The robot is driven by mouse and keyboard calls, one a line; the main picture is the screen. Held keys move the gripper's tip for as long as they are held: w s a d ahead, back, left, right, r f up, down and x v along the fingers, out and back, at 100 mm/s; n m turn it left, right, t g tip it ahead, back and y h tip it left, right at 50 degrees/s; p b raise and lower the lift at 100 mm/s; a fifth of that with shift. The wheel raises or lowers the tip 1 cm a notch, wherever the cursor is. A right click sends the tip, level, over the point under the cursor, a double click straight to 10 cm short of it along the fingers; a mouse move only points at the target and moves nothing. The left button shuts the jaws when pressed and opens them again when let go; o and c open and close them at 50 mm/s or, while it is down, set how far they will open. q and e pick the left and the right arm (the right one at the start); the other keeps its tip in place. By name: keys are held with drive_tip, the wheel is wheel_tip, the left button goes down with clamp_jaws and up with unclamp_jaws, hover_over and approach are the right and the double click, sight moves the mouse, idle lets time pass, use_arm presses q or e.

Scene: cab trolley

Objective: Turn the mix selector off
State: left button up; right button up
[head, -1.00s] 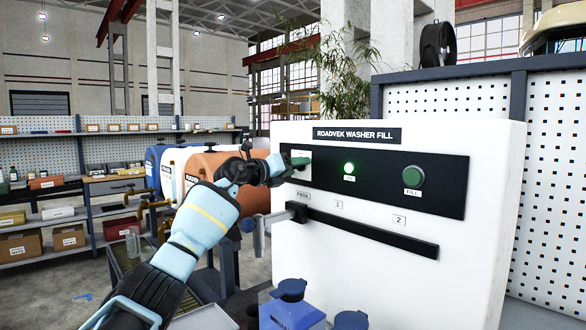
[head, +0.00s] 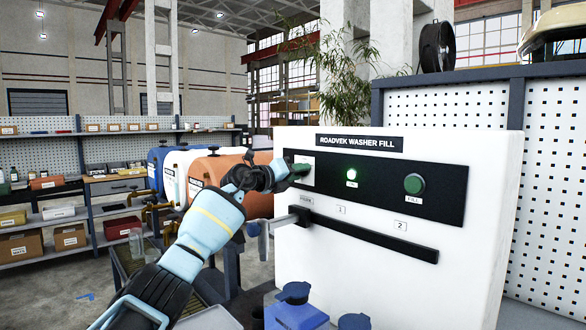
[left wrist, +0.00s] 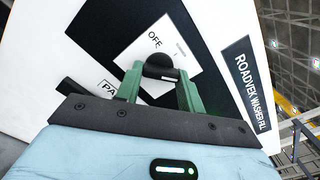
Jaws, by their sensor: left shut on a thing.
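The mix selector is a dark knob (left wrist: 160,67) on a white plate (left wrist: 183,47) marked OFF, seen in the left wrist view. The plate also shows in the head view (head: 306,161), at the left end of the black panel (head: 385,190). My left gripper (left wrist: 160,88) has its green fingers shut on the knob, one on each side. In the head view my left gripper (head: 297,172) hides the knob. A pale mark shows on the knob; I cannot tell which setting it points to. My right gripper is not in view.
On the panel are a lit green lamp (head: 351,174) and a green FILL button (head: 414,184). Below runs a dark rail (head: 375,236) marked PARK, 1 and 2, with a grey bracket at the PARK end. Blue-capped containers (head: 294,293) stand below in front.

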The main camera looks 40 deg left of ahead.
use_arm(q)
drive_tip(key=shift+a+r+n+p, duration=0.15)
drive_tip(key=shift+n+p, duration=0.3)
drive_tip(key=shift+n, duration=3.2)
drive_tip(key=shift+r+n+p, duration=0.1)
drive_tip(key=shift+n+p, duration=0.4)
drive_tip(key=shift+n, duration=3.2)
drive_tip(key=shift+a+r+n+p, duration=0.15)
drive_tip(key=shift+n+p, duration=0.3)
drive_tip(key=shift+n, duration=3.2)
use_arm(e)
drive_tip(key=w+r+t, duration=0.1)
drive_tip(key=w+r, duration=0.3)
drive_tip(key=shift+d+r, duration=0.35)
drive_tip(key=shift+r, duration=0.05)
use_arm(q)
drive_tip(key=shift+d, duration=0.1)
drive_tip(key=o, duration=1)
drive_tip(key=s, duration=0.7)
drive_tip(key=shift+s+a, duration=0.3)
drive_tip(key=shift+s, duration=0.05)
